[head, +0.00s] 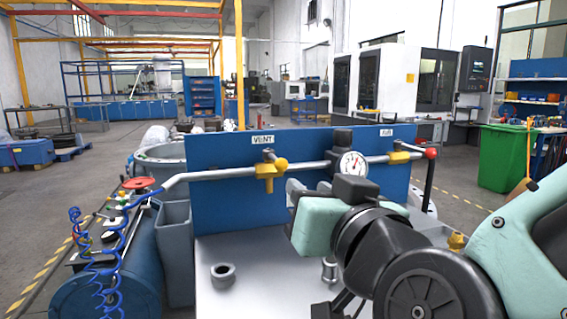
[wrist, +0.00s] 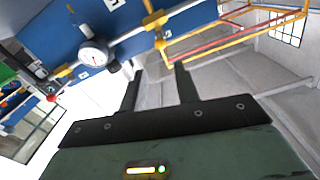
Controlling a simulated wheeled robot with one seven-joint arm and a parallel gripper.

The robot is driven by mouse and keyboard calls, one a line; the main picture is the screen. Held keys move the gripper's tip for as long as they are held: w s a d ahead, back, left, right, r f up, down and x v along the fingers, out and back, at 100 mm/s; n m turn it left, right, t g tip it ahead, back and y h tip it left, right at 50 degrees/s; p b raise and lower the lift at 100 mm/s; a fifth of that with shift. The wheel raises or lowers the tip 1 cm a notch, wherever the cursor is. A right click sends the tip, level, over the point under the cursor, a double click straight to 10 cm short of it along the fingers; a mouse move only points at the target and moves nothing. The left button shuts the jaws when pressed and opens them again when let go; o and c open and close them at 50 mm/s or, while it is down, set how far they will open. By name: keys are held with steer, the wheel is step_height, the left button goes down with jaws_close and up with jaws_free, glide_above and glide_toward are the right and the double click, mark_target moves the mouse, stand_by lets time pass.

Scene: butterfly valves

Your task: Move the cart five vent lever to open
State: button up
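The cart has a blue back panel (head: 225,208) with a VENT label (head: 263,140) above a grey pipe. The lever's exact angle is hard to tell. My gripper (wrist: 159,67) is open, with an empty gap between its two dark fingers. It is apart from the vent valve, which lies beyond the fingers in the wrist view.
A pressure gauge (head: 353,163) and a second yellow valve (head: 398,157) are on the same pipe. A red knob (head: 431,153) is at its right end. A blue tank (head: 105,270) with a coiled hose (head: 90,250) is at left. A green bin (head: 503,157) stands behind.

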mark_target(278, 162)
steer(key=p+x, duration=0.8)
steer(key=x, duration=0.7)
steer(key=shift+w+a, duration=0.15)
steer(key=shift+w, duration=0.2)
jaws_close()
